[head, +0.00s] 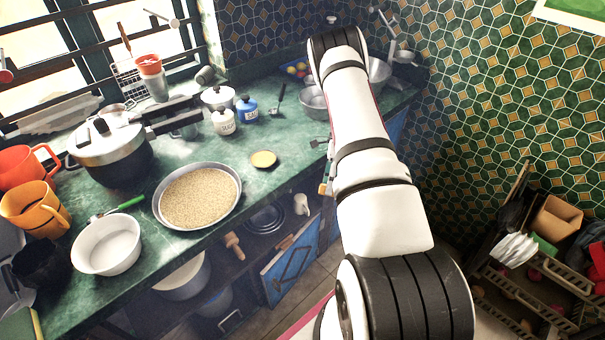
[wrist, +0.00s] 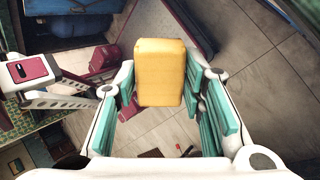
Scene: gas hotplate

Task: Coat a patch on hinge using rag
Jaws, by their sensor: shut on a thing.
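My gripper (wrist: 161,88), with teal finger pads, is shut on a yellow block-shaped rag (wrist: 160,72) in the wrist view. The rag sits between the two fingers, over the grey tiled floor and apart from any surface I can see. In the head view my arm reaches away toward the far end of the counter; the rag is not visible there. I cannot make out a hinge in either view. A blue cabinet door (head: 292,270) stands under the counter, and more blue cabinet front (head: 396,128) shows right of my arm.
The green counter (head: 255,190) holds a grain pan (head: 198,196), a pressure cooker (head: 108,150), a white bowl (head: 107,246) and orange mugs (head: 35,208). Crates (head: 530,300) stand at lower right by the tiled wall. Open floor (wrist: 255,75) lies below the gripper.

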